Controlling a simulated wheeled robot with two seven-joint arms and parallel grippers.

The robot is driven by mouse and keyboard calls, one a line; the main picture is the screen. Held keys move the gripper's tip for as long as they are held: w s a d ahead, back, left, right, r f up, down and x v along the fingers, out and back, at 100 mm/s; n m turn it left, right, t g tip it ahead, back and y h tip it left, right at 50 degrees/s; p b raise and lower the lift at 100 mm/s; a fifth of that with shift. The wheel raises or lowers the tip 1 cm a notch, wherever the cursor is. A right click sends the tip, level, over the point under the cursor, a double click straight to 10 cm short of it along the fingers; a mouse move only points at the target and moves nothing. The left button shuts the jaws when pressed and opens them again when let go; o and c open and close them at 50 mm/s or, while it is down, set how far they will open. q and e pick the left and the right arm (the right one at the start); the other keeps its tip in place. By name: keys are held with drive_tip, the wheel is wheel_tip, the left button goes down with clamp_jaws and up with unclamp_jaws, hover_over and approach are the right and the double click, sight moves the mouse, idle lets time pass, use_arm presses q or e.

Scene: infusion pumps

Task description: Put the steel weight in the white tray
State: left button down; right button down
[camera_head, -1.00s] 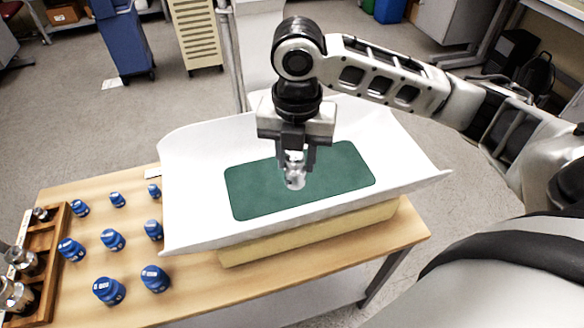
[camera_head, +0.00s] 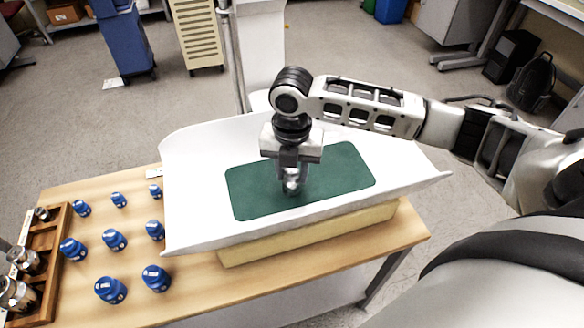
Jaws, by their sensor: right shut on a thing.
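The white tray (camera_head: 200,235) is a wide curved pan with a green mat (camera_head: 250,198) in its middle. My right gripper (camera_head: 292,183) points down over the mat and is shut on the shiny steel weight (camera_head: 292,186). The weight is at or just above the mat; I cannot tell whether it touches. My left gripper is not in view.
The tray rests on a yellowish block (camera_head: 310,236) on a wooden table (camera_head: 205,291). A wooden rack (camera_head: 52,262) with metal weights is at the far left. The table's front right edge is clear.

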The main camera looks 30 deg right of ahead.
drive_tip(key=c, duration=1)
unclamp_jaws()
drive_tip(key=shift+f, duration=0.1)
wheel_tip(320, 180, up, 12)
drive_tip(key=shift+r+b, duration=0.2)
drive_tip(key=shift+b, duration=0.1)
